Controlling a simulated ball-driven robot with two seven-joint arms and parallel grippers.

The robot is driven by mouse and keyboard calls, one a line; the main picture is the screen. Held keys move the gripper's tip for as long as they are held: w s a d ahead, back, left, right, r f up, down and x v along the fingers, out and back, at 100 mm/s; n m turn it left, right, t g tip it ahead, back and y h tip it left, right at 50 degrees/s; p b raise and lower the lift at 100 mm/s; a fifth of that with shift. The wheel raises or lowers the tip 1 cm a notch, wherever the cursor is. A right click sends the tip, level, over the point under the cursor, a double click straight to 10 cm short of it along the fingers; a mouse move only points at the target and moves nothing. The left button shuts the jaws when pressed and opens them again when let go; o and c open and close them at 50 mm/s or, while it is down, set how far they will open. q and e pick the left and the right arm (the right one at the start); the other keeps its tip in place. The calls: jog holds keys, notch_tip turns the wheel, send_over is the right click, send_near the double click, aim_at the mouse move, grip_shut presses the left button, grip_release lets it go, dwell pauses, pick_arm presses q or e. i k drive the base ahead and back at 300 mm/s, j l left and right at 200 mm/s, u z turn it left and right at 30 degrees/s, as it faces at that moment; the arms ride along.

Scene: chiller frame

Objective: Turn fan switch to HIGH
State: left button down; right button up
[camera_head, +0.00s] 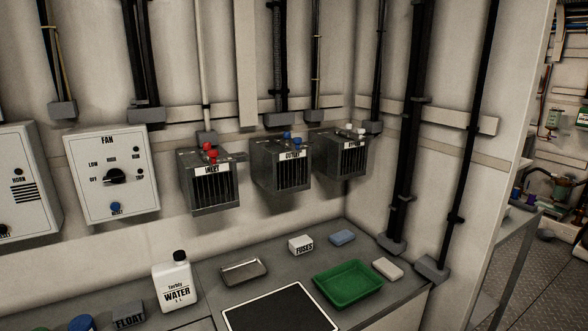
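The white FAN box (110,205) is on the wall at the left. Its black rotary switch (115,176) sits in the middle of the front face. OFF and LOW are printed on its left, with small labels above and to the upper right. The knob's bar lies about level, with one end toward OFF, but it is too small to be sure of the exact pointing. Neither of my grippers is in view, and nothing touches the switch.
The HORN box (22,165) hangs close on the left. The INLET box (209,190) and OUTLET box (281,172) are to the right. Below, the counter holds a water bottle (175,283), a metal tray (244,271) and a green tray (348,283). The space before the FAN box is clear.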

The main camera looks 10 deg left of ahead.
aim_at(114, 175)
jog(key=j+u, duration=0.1)
jog(key=u, duration=0.35)
jog(key=i+u, duration=0.1)
jog(key=u, duration=0.35)
jog(key=i+u, duration=0.1)
jog(key=u, duration=0.3)
